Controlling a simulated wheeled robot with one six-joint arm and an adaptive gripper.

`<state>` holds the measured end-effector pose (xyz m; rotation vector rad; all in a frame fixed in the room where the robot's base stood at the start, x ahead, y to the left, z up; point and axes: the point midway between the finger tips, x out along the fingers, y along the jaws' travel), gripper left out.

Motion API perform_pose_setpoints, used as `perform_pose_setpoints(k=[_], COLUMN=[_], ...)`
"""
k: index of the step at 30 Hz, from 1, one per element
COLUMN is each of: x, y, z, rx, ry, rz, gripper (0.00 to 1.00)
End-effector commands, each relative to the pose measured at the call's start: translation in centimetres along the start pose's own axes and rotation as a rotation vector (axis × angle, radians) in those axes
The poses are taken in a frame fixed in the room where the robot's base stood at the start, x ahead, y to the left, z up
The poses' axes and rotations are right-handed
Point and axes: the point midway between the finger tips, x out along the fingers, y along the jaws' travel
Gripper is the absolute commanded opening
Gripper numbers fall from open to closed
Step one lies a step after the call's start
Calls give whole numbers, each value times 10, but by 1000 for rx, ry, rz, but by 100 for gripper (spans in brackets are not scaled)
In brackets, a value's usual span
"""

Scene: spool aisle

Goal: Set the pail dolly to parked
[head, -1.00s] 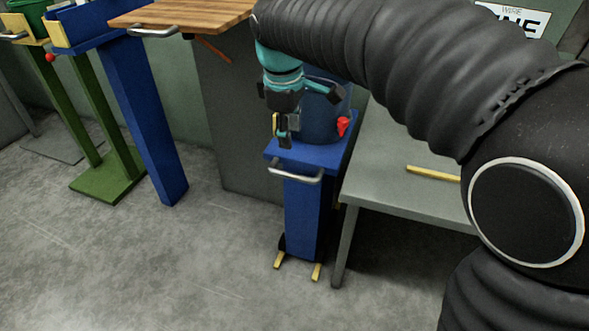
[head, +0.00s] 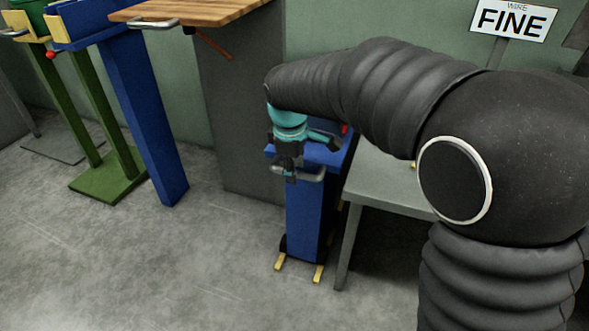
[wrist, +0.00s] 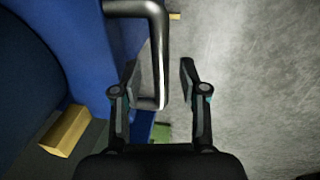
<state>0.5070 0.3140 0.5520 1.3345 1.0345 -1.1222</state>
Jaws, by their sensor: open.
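The pail dolly (head: 306,220) is a tall blue stand with yellow feet on the floor, right of the grey cabinet and close to the grey bench. Its silver handle (head: 309,178) juts from the front of its top. In the head view my arm mostly hides the blue pail on top; a small red part (head: 345,128) shows beside it. My gripper (head: 290,178) points down at the left part of the handle. In the wrist view my gripper (wrist: 159,72) is open, with the handle (wrist: 155,30) reaching between its fingers. I cannot tell whether they touch.
The grey bench (head: 385,190) stands right of the dolly. A wooden-topped grey cabinet (head: 240,120) stands to its left. Further left are a blue stand (head: 135,110) and a green stand (head: 105,180). The front floor is clear.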

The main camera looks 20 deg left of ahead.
Motion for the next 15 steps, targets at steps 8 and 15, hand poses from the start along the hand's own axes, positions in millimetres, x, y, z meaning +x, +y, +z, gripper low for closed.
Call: perform_pose_setpoints(k=[8,15], x=[3,3], y=[0,0], z=[0,0], rx=[0,0], ry=[0,0], rz=[0,0], gripper=[43,0])
